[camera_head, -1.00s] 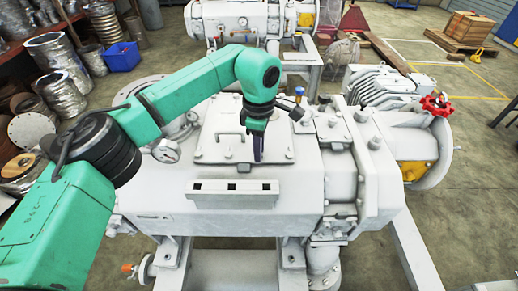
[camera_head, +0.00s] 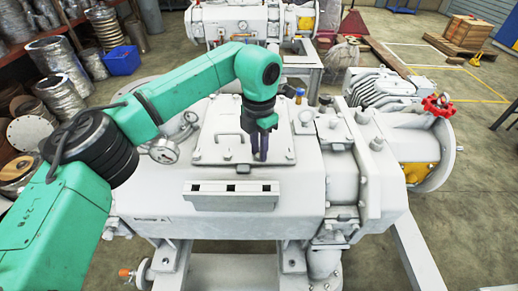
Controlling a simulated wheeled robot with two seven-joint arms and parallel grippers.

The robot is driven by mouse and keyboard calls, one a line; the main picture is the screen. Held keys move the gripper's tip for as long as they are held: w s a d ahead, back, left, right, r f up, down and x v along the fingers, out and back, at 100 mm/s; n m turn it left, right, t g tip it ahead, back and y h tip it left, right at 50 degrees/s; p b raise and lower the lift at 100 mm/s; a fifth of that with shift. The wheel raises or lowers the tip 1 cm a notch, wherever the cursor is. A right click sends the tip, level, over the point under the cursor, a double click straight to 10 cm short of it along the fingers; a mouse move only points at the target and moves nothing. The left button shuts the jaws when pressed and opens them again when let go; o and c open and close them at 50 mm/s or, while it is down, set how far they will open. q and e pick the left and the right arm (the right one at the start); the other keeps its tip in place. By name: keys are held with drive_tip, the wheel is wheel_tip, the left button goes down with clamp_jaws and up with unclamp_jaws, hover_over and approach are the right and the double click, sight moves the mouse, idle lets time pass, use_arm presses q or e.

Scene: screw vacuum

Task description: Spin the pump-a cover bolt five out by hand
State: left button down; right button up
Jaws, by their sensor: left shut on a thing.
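The white pump (camera_head: 300,190) fills the middle of the view. A square cover plate (camera_head: 215,125) with a handle and several bolts lies on its top. My left gripper (camera_head: 260,157) points down at the front right part of the cover. It is shut at a cover bolt there; the bolt itself is hidden by the fingers. Another cover bolt (camera_head: 228,154) shows just left of the gripper, and one (camera_head: 290,153) at the right front corner. My right gripper is out of view.
A white ledge with dark slots (camera_head: 232,203) runs along the pump's front. A red valve wheel (camera_head: 437,104) stands at the right. A second white machine (camera_head: 235,22) is behind.

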use_arm(q)
drive_tip(key=n+b, duration=0.1)
drive_tip(key=n, duration=1.2)
drive_tip(key=shift+f+n+b, duration=0.1)
drive_tip(key=shift+n+b, duration=0.2)
drive_tip(key=shift+b, duration=0.1)
drive_tip(key=n, duration=0.3)
drive_tip(key=shift+n+b, duration=0.3)
drive_tip(key=n, duration=0.3)
drive_tip(key=shift+n+b, duration=0.3)
drive_tip(key=shift+b, duration=0.05)
drive_tip(key=n+b, duration=0.1)
drive_tip(key=n, duration=0.5)
drive_tip(key=shift+s+f+n, duration=0.1)
drive_tip(key=shift+n, duration=0.3)
drive_tip(key=c, duration=0.7)
unclamp_jaws()
drive_tip(key=shift+a, duration=0.1)
